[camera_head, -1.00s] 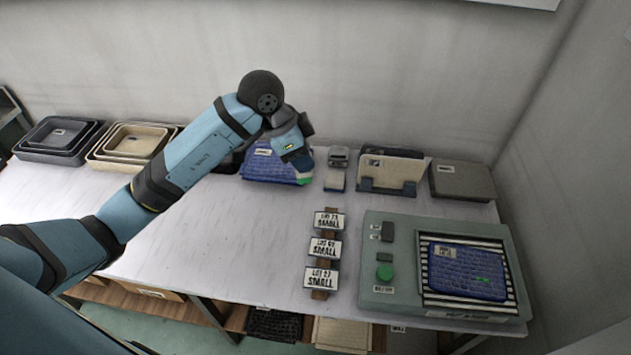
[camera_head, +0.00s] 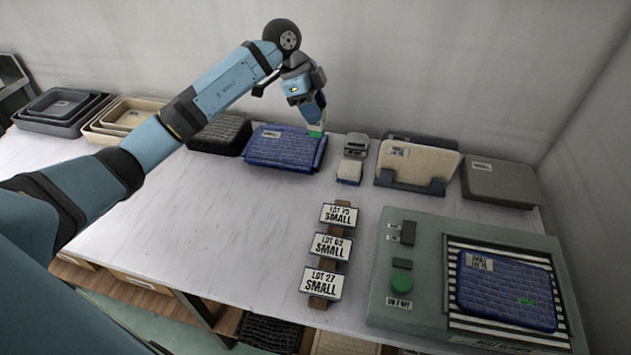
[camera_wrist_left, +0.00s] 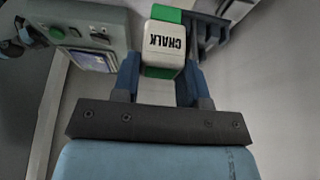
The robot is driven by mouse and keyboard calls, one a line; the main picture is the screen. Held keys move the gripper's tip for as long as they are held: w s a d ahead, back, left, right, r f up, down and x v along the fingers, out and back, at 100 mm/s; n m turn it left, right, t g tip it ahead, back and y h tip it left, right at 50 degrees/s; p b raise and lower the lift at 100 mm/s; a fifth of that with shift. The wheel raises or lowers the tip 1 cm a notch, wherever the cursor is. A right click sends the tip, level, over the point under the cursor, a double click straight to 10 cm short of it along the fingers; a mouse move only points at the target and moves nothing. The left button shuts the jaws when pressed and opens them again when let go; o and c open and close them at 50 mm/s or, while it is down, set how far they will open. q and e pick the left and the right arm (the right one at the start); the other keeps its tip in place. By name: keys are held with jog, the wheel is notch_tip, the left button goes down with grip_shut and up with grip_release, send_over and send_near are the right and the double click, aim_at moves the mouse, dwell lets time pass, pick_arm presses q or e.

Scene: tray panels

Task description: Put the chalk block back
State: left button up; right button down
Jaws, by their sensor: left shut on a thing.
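The chalk block (camera_wrist_left: 165,42) is white with green ends and reads "CHALK" in the left wrist view. My left gripper (camera_wrist_left: 160,72) is shut on it, one blue finger on each side. In the head view, the left gripper (camera_head: 312,118) points down near the back of the table, above the right back corner of a blue woven tray panel (camera_head: 280,150). Only the green end of the chalk block (camera_head: 315,134) shows clearly below the fingers there. My right gripper is not in view.
A small grey stand with a pale block (camera_head: 349,170) is just right of the held block. Right of it are a rack of panels (camera_head: 418,165) and a grey box (camera_head: 500,184). A green-button machine (camera_head: 402,280) holds another blue panel (camera_head: 507,292). The table's middle-left is clear.

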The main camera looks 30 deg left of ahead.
pick_arm(q)
jog(key=shift+f+b, duration=0.4)
jog(key=shift+f, duration=8.7)
jog(key=o, duration=0.9)
jog(key=shift+f, duration=0.15)
jog(key=v, duration=1.2)
jog(key=shift+p, duration=0.3)
